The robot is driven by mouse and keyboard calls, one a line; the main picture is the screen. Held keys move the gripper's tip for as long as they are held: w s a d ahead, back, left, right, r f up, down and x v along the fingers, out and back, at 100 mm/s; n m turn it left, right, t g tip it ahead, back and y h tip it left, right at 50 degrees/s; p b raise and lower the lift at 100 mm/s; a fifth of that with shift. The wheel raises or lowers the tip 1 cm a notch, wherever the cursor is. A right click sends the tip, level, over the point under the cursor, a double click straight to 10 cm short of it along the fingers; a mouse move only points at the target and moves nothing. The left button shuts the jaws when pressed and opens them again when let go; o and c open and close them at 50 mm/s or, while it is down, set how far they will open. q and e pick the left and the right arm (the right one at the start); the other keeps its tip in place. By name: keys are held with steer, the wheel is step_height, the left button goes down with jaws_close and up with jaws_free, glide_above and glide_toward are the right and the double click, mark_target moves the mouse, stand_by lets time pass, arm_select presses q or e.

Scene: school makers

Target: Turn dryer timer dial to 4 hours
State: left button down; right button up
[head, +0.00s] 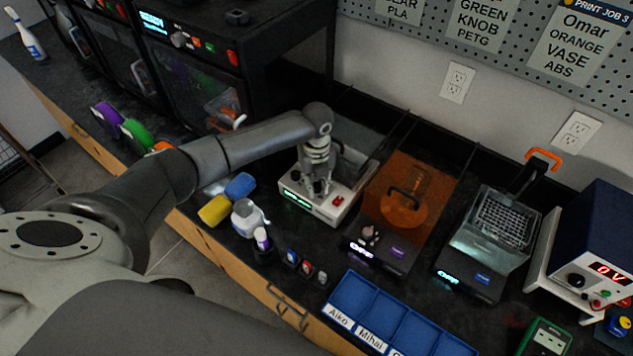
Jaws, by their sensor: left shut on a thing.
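The white dryer box (326,212) stands on the black bench in the middle of the head view. Its front panel has a lit green display (297,199) and a red switch (338,200). My left gripper (319,188) points down onto this panel, between the display and the switch. Its fingers are shut on the timer dial, which they mostly hide. The dial's marks and pointer are too small to read. My right gripper is not in view.
An orange-lidded machine (404,193) and a machine with a wire basket (497,218) stand to the right. Bottles (248,219) and small coloured items (305,268) are in front. A blue tray (398,318) lies at the front edge. Printers (205,65) stand back left.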

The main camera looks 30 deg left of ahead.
mark_target(316, 186)
arm_select(q)
steer(key=shift+m, duration=0.3)
steer(key=c, duration=1.2)
jaws_free()
steer(key=shift+r, duration=0.1)
step_height(316, 186, up, 12)
steer(key=shift+s+f, duration=0.1)
steer(key=shift+f, duration=0.1)
